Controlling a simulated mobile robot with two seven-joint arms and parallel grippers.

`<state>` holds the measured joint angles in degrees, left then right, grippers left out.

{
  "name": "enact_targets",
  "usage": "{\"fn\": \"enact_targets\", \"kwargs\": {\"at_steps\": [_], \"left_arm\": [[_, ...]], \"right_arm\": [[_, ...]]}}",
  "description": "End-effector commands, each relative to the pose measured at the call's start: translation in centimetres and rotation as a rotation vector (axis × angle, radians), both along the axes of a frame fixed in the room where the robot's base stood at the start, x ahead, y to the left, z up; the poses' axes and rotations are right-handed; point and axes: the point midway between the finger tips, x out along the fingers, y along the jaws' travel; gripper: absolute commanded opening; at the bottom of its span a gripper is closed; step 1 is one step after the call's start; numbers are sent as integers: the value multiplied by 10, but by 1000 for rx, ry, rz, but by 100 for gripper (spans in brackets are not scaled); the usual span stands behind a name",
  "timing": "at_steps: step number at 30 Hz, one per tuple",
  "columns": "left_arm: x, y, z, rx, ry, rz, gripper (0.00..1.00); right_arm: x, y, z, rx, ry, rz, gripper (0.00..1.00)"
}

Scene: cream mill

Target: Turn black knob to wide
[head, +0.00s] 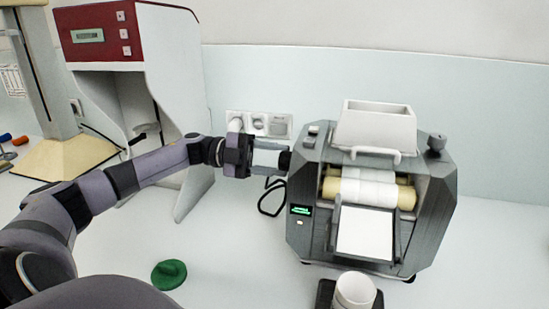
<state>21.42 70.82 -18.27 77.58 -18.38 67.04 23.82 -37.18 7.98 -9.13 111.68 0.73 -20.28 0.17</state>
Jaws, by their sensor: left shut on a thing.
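The cream mill (432,205) is a dark grey machine with a white hopper (375,128) on top and pale rollers (368,190) in front. A small black knob (285,160) sticks out from its left side, mostly covered by my gripper. My left gripper (280,158) reaches in from the left, level with the knob, and is shut on it. The way the knob is turned and any marks around it cannot be made out. Another dark knob (437,143) stands on the mill's top right corner. My right gripper is not in view.
A small green display (300,210) glows on the mill's front. A white cup (355,290) stands on a dark base before it. A green object (169,274) lies on the table. A red-and-white machine (100,35) stands behind my left arm. Wall sockets (258,124) are behind the gripper.

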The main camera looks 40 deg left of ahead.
Motion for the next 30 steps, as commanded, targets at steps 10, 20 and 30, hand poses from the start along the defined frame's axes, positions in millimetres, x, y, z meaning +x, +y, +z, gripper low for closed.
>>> {"fn": "enact_targets", "kwargs": {"at_steps": [10,20,30], "left_arm": [[0,0,0,-22,43,1,13],[0,0,0,-22,42,1,54],[0,1,-1,-22,41,1,69]], "right_arm": [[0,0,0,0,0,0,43],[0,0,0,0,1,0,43],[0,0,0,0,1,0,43]]}}
